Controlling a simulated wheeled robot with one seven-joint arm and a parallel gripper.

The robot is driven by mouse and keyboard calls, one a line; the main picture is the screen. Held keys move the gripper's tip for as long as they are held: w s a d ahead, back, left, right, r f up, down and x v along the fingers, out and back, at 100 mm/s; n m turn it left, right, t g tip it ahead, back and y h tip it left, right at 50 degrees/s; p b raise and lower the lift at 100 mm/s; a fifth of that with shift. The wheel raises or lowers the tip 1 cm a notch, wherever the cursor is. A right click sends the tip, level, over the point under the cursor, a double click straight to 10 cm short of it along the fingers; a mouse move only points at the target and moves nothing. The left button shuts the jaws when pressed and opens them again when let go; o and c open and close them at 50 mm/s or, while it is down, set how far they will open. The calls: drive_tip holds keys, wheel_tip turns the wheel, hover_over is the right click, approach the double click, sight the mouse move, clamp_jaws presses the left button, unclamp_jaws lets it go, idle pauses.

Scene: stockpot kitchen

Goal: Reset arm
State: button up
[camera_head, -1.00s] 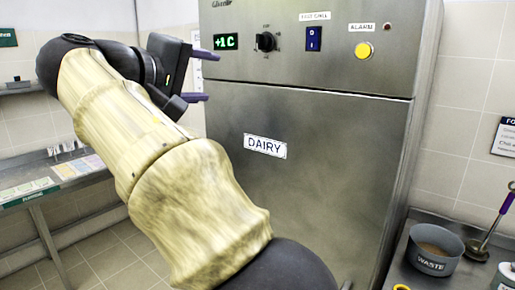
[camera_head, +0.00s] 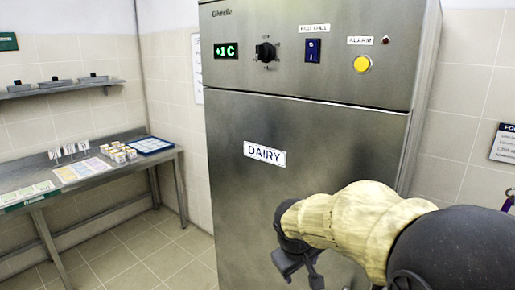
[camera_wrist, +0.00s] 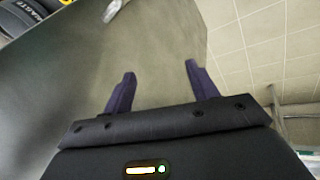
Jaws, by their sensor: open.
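My gripper (camera_wrist: 160,78) shows in the wrist view with its two purple fingers apart and nothing between them. In the head view my arm reaches in from the lower right, and its wrist end hangs low in front of the fridge door; the fingertips are not clear there. The steel fridge (camera_head: 310,180) stands behind the arm, its door shut, with a DAIRY label (camera_head: 264,153). In the wrist view a grey metal surface (camera_wrist: 165,45) lies beyond the fingers.
A steel side table (camera_head: 100,180) at left carries small boxes (camera_head: 118,153), coloured sheets and a blue-edged tray (camera_head: 150,145). A wall shelf (camera_head: 60,90) hangs above it. Tiled floor (camera_head: 135,255) is clear between table and fridge. The WASTE pot (camera_wrist: 20,18) shows partly in the wrist view.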

drive_tip(key=s+d+f+m+y, duration=0.1)
drive_tip(key=s+d+f+m, duration=0.1)
drive_tip(key=s, duration=0.4)
drive_tip(key=s+d+f+m+g, duration=0.1)
drive_tip(key=s+d+f+m, duration=0.2)
drive_tip(key=s+f, duration=0.4)
drive_tip(key=shift+d+m+g+y+p, duration=0.2)
drive_tip(key=shift+m+g+y+p, duration=0.1)
drive_tip(key=shift+m+y+p, duration=0.15)
